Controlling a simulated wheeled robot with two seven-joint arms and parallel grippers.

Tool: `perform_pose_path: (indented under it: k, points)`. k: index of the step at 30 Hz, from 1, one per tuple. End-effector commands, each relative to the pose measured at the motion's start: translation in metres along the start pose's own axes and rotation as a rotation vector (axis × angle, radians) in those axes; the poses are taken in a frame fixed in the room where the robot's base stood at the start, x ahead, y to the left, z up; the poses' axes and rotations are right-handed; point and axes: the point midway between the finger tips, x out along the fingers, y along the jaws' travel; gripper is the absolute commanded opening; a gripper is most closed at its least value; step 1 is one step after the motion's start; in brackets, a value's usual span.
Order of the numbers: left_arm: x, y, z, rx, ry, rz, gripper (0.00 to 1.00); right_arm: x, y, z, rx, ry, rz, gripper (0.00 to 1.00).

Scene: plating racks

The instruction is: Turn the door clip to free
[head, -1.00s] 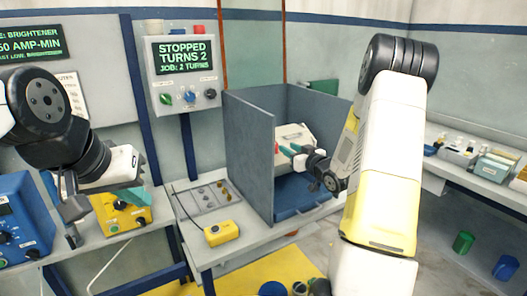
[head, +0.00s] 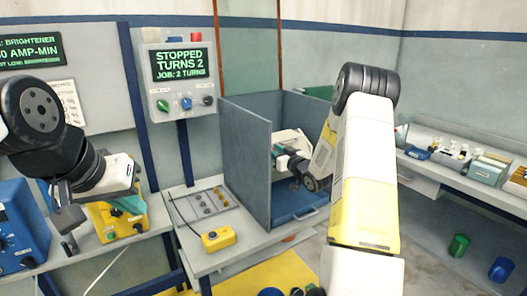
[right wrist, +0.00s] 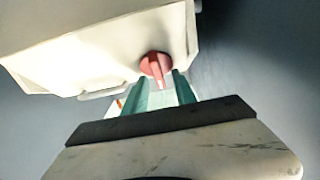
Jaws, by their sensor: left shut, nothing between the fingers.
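The door clip (right wrist: 155,66) is a small red knob with a raised grip bar, on the face of a pale box (right wrist: 95,50) in the right wrist view. The box also shows inside the grey booth in the head view (head: 290,139). My right gripper (right wrist: 160,85) is open, its two teal fingers apart with the tips just at the clip, one to each side. I cannot tell whether they touch it. My left gripper (head: 130,204) is shut and empty at the left, above the side bench.
Grey booth walls (head: 245,165) stand close around the box, with a blue tray (head: 298,203) below. The panel screen (head: 180,64) reads STOPPED, TURNS 2, JOB: 2 TURNS.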

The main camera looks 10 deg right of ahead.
Motion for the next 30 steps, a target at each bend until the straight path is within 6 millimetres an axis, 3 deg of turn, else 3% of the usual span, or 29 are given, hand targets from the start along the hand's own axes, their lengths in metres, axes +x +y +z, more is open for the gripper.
perform_pose_path:
  k: [2,6,7,20,30]
  points:
    - [0.0000,0.0000,0.0000,0.000,0.000,0.000,0.00,-0.0002,0.0001,0.0000,0.000,0.000,0.000,0.29]
    - [0.0000,0.0000,0.0000,0.000,0.000,0.000,0.00,-0.0003,0.0001,0.0000,0.000,0.000,0.000,0.01]
    - [0.0000,0.0000,0.0000,0.000,0.000,0.000,0.00,-0.0003,0.0001,0.0000,0.000,0.000,0.000,0.00]
    - [0.0000,0.0000,0.0000,0.000,0.000,0.000,0.00,-0.0007,0.0005,0.0003,-0.033,-0.001,-0.019,0.00]
    - [0.0000,0.0000,0.0000,0.000,0.000,0.000,0.00,-0.0005,-0.0002,0.0005,-0.227,0.000,-0.132,0.00]
